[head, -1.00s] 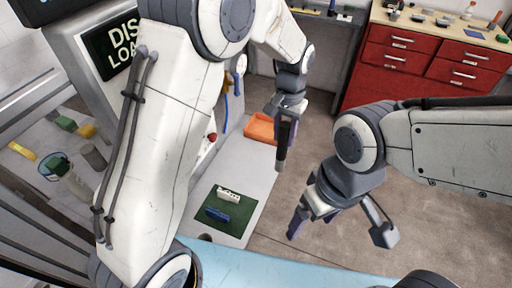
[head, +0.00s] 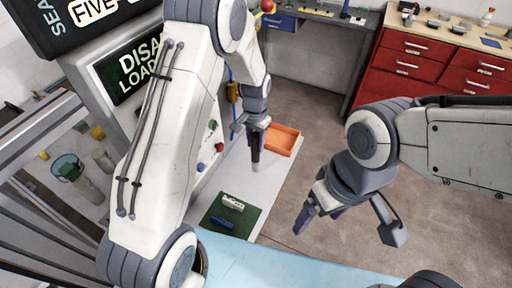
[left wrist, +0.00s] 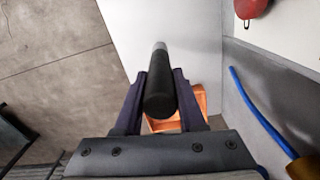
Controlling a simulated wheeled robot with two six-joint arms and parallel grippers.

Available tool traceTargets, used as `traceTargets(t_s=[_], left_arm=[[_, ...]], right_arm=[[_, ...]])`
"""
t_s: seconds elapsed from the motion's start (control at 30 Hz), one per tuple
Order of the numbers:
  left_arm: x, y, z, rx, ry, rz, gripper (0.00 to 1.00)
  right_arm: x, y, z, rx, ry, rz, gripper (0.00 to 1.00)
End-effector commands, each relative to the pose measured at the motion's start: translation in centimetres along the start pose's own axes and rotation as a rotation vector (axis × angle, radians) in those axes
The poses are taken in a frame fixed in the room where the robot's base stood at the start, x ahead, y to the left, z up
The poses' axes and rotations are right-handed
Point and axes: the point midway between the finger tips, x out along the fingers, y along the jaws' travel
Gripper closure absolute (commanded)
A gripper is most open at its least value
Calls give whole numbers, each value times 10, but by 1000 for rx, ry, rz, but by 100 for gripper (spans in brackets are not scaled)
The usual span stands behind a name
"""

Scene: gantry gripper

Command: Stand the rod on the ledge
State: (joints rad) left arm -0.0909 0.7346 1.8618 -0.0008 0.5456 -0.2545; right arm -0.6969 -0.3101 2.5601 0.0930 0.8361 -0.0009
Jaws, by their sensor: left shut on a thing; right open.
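The rod (head: 255,158), dark with a light grey lower end, hangs about upright in my left gripper (head: 256,138), which is shut on it. The left wrist view shows the black rod (left wrist: 160,97) between the two fingers (left wrist: 160,84), its grey tip pointing away. The grey-white ledge (head: 260,198) lies below and around the rod's lower end in the head view. I cannot tell whether the tip touches the ledge. My right gripper (head: 348,226) is open and empty, over the floor to the right of the ledge.
An orange tray (head: 284,139) sits on the ledge, right of and behind the rod. A green mat (head: 241,220) with a white and a blue piece lies at the near end. The machine's wall with buttons (head: 219,147) borders the ledge on the left.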

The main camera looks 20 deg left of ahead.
Motion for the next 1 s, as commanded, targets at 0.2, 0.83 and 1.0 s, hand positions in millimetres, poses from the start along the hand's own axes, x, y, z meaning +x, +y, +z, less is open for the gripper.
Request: traceTargets(t_s=[0.2,0.83,1.0], left_arm=[[28,0,1,0,-4,1,100],[37,1,0,0,-1,0,31],[33,0,0,0,1,0,31]], right_arm=[[-17,-1,-1,-3,0,0,14],[-17,-1,-1,-3,0,0,14],[-14,-1,-1,-2,0,0,14]])
